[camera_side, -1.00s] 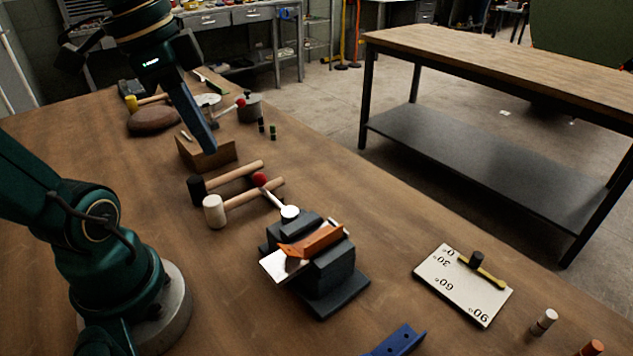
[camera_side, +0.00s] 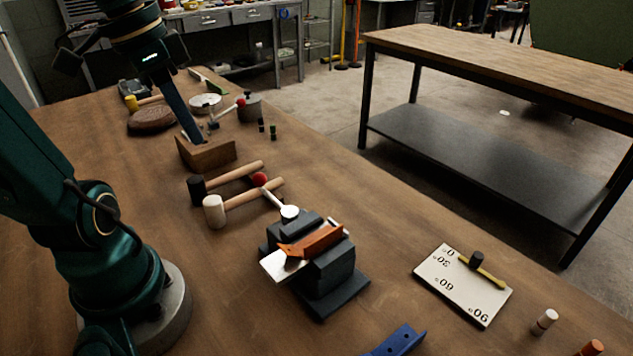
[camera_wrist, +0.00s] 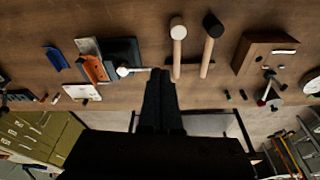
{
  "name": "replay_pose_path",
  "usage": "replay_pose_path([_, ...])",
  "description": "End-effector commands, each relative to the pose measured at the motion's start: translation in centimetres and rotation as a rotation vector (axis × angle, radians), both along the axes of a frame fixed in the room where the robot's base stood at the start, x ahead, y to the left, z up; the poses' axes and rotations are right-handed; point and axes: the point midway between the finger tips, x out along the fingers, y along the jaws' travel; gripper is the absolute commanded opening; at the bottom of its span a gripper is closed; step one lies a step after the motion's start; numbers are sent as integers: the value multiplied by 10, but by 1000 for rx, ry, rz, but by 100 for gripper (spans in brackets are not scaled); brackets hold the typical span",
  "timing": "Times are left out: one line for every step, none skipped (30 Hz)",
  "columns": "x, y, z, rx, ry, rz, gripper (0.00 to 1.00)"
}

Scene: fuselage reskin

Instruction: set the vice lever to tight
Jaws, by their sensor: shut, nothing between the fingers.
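The dark vice (camera_side: 335,277) stands on the bench and also shows in the wrist view (camera_wrist: 125,52). An orange angled piece (camera_side: 312,243) and a bright metal sheet (camera_side: 275,266) sit at its jaws. Its pale lever (camera_side: 275,199) runs from a white hub to a red ball (camera_side: 259,179), pointing towards the mallets. In the wrist view the lever (camera_wrist: 135,70) reaches close to my fingertips, which partly hide its end. My gripper (camera_side: 196,138) is shut and empty. In the side view its tips overlap the wooden block; their height above it is unclear.
A black mallet (camera_side: 197,189) and a white mallet (camera_side: 214,210) lie beside the lever. The wooden block (camera_side: 215,154) is behind them. A white angle plate (camera_side: 452,287) with a yellow pointer lies right of the vice, and a blue bracket (camera_side: 402,341) lies in front.

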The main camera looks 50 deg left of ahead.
Motion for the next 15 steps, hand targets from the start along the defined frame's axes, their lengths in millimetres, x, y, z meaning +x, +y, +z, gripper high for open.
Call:
replay_pose_path([1, -2, -7, -5, 4, -3, 0])
replay_pose_path([2, -2, -11, -4, 4, -4, 0])
replay_pose_path([3, -2, -18, -5, 4, -3, 0])
replay_pose_path([5, -2, -23, -6, 5, -4, 0])
replay_pose_path([6, -3, -28, -6, 5, -5, 0])
replay_pose_path([8, -3, -35, -6, 6, -4, 0])
replay_pose_path([9, -4, -40, -5, 6, -4, 0])
replay_pose_path([10, -3, -45, -5, 6, -4, 0])
replay_pose_path([12, -4, -52, -7, 6, -4, 0])
replay_pose_path([13, -4, -56, -6, 6, -4, 0])
replay_pose_path([14, -4, -61, -7, 6, -3, 0])
replay_pose_path([16, -5, -68, -8, 6, -3, 0])
replay_pose_path([17, -5, -72, -8, 5, -3, 0])
replay_pose_path([18, -5, -77, -8, 6, -3, 0])
replay_pose_path([19, -5, -83, -6, 7, -4, 0])
